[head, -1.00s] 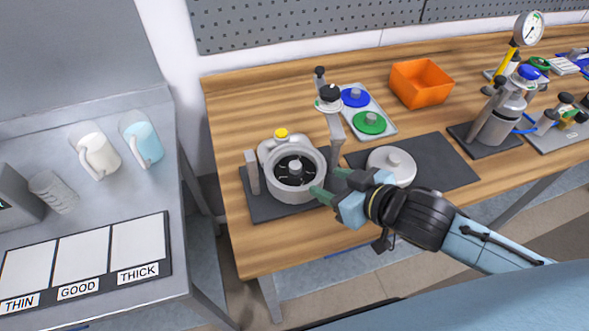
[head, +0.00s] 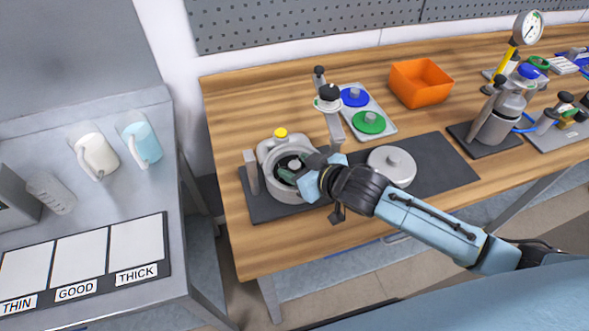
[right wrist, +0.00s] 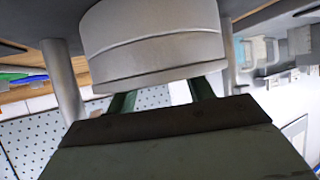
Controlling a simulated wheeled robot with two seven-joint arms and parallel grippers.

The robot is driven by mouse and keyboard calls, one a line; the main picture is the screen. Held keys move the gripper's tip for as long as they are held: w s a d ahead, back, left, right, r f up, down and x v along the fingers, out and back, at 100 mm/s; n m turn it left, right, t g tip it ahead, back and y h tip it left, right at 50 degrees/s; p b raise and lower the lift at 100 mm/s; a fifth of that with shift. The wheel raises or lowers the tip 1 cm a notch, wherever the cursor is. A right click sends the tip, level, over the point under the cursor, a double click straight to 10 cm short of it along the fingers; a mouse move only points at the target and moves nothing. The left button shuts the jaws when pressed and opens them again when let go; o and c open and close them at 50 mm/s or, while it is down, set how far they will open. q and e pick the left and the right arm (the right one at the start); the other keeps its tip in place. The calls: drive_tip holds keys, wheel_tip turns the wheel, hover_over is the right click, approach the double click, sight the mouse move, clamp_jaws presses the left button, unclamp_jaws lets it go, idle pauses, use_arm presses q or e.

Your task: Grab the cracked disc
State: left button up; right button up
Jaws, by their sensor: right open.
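The dark disc (head: 283,162) with pale marks lies inside the round grey drum housing (head: 292,195), partly covered by my right gripper. A small light hub shows at its middle. My right gripper (head: 287,169) reaches over the housing from the right, its green fingers open at the hub. I cannot tell whether they touch it. In the right wrist view the housing's outer wall (right wrist: 155,45) fills the top, and the fingertips are hidden behind it. My left gripper is not in view.
A grey lid with a knob (head: 391,166) lies on the dark mat (head: 445,165) to the right. A post with a black knob (head: 329,93) stands behind the housing. A tray holds blue (head: 354,97) and green (head: 368,122) discs near an orange bin (head: 421,82).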

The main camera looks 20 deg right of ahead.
clamp_jaws()
idle(0.3)
